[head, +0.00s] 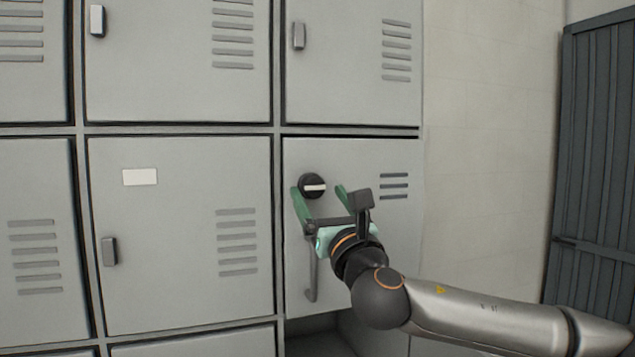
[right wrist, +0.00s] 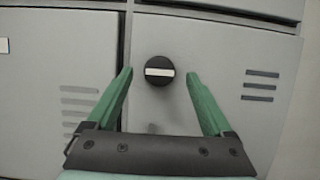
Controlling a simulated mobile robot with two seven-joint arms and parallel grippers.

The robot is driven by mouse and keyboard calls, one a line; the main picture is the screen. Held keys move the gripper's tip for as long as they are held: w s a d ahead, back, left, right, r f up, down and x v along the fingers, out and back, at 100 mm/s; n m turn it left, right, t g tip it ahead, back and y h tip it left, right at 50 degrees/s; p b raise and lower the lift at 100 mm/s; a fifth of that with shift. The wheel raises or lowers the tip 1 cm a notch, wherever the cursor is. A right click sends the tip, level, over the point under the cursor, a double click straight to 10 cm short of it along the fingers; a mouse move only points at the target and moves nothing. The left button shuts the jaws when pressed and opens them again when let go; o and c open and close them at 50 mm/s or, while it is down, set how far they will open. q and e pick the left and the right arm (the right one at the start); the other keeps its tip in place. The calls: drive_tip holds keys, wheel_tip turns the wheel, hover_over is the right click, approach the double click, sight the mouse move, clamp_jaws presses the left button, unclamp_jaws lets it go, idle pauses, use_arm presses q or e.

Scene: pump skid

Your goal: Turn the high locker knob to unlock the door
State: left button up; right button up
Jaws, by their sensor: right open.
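The locker knob (head: 313,186) is a round black dial with a white bar across it, on a grey locker door (head: 298,265) in the right column. In the right wrist view the knob (right wrist: 159,70) shows its white bar lying level, and it sits between and beyond my fingertips. My right gripper (head: 320,190) has green fingers and is open, with one finger on each side of the knob in the picture. In the right wrist view the gripper (right wrist: 160,75) is empty and the fingers appear apart from the knob. My left gripper is not in view.
A long vertical handle (head: 311,275) hangs below the knob, partly behind my right gripper. Other grey locker doors (head: 180,300) with small latches surround this door. A dark open compartment (head: 315,345) lies below. A dark slatted panel (head: 592,150) stands at far right.

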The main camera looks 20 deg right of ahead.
sight(312, 187)
drive_tip(key=shift+x, duration=1.05)
drive_tip(key=shift+c, duration=0.2)
clamp_jaws()
